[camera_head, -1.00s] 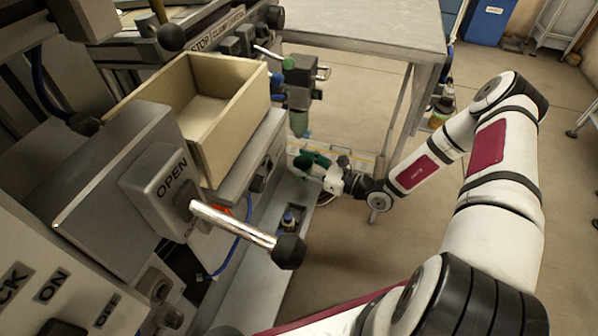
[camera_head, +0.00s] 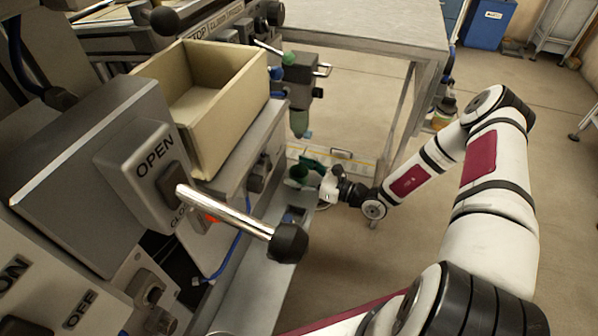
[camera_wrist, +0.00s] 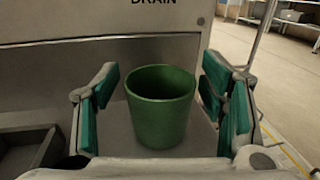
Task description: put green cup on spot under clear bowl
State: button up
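The green cup (camera_wrist: 160,108) stands upright between the two teal-padded fingers of my gripper (camera_wrist: 162,100) in the wrist view. The fingers are spread wide, with a gap on each side of the cup. In the head view the green cup (camera_head: 297,174) is small and partly hidden by my gripper (camera_head: 312,172), low beside the machine. The clear bowl (camera_head: 301,122) appears to be the greenish, see-through lower end of the fitting with a green knob, above and behind my gripper. The spot under it cannot be made out clearly.
A grey panel marked DRAIN (camera_wrist: 110,60) rises behind the cup. A dark tray (camera_wrist: 30,150) is at the left. The beige open box (camera_head: 225,120) and a metal lever with a black knob (camera_head: 288,243) jut from the machine. A metal table (camera_head: 375,30) stands behind; floor is open at right.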

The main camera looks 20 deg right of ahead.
jog(key=shift+s+d+r, duration=0.1)
jog(key=shift+r, duration=0.1)
jog(key=p+v, duration=0.3)
jog(key=v, duration=0.9)
jog(key=s+a+r+n+g, duration=0.35)
jog(key=r+n+g, duration=0.2)
jog(key=r, duration=0.35)
jog(key=s+a+r+n+g, duration=0.35)
jog(key=r+n+g, duration=0.2)
jog(key=r, duration=0.35)
jog(key=s+a+r+n+g, duration=0.3)
jog(key=a+r+n+g, duration=0.1)
jog(key=r+n, duration=0.35)
jog(key=s+d+r+n+t+h, duration=0.1)
jog(key=s+r+n+h, duration=0.3)
jog(key=s, duration=0.7)
jog(key=s+d+r+n+t+h, duration=0.1)
jog(key=s+r+n+h, duration=0.3)
jog(key=s+r+h, duration=0.3)
jog(key=s+h, duration=0.1)
jog(key=s, duration=0.3)
jog(key=shift+s+d+r+n, duration=0.2)
jog(key=shift+d+r+n, duration=0.05)
jog(key=shift+r+n, duration=0.1)
